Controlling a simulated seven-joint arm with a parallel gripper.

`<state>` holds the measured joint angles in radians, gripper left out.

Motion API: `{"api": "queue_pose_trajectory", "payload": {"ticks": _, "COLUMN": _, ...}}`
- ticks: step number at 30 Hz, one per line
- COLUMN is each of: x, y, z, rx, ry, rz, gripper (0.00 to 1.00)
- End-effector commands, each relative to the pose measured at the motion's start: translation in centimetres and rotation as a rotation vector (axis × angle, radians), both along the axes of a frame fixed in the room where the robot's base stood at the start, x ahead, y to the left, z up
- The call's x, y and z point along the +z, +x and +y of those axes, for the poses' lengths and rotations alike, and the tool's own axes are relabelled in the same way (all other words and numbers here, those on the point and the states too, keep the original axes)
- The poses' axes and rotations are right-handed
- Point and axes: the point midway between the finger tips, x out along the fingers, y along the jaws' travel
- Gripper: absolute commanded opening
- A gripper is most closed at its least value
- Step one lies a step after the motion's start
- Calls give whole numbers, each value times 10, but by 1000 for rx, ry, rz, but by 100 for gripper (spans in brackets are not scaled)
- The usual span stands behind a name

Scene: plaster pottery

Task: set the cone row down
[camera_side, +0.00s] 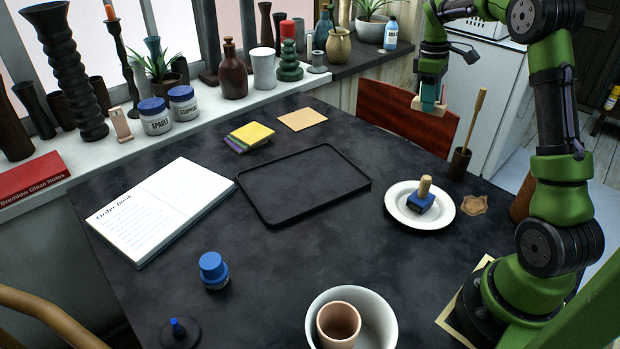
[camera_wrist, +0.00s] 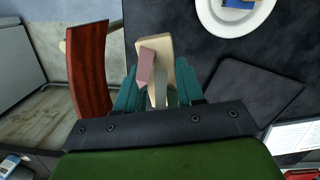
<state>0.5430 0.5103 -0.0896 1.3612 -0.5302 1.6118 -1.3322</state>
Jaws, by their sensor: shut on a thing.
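The cone row (camera_wrist: 163,45) is a pale beige bar with a pinkish piece and a greyish piece on it. My gripper (camera_wrist: 158,88) is shut on it, with a teal finger on each side. In the side view my gripper (camera_side: 431,92) holds the cone row (camera_side: 418,104) in the air at the far right of the table, in front of the red-brown chair back. Its underside is hard to make out. An empty black tray (camera_side: 290,190) lies mid-table, to the left of and below my gripper; it also shows in the wrist view (camera_wrist: 255,92).
A white plate (camera_side: 398,213) holds a blue stamp (camera_side: 421,202) with a wooden handle. A brush stands in a dark cup (camera_side: 459,164). The order book (camera_side: 165,208), sticky notes (camera_side: 250,134), a blue-capped bottle (camera_side: 213,270) and a white bowl (camera_side: 381,320) surround the tray.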

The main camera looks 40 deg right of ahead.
Motion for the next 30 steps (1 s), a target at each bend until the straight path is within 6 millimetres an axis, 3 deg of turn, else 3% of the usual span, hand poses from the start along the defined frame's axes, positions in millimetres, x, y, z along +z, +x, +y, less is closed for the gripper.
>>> {"api": "queue_pose_trajectory", "payload": {"ticks": 5, "x": -42, "y": -4, "z": 40, "rx": 335, "ry": 6, "rz": 5, "gripper": 3}}
{"api": "queue_pose_trajectory", "payload": {"ticks": 9, "x": -82, "y": -8, "z": 72, "rx": 743, "ry": 7, "rz": 5, "gripper": 3}}
{"api": "queue_pose_trajectory", "payload": {"ticks": 15, "x": -117, "y": -11, "z": 97, "rx": 1194, "ry": 3, "rz": 2, "gripper": 3}}
{"api": "queue_pose_trajectory", "payload": {"ticks": 23, "x": -122, "y": 7, "z": 89, "rx": 1335, "ry": 0, "rz": 0, "gripper": 3}}
{"api": "queue_pose_trajectory", "payload": {"ticks": 30, "x": -128, "y": 56, "z": 64, "rx": 1333, "ry": 1, "rz": 1, "gripper": 3}}
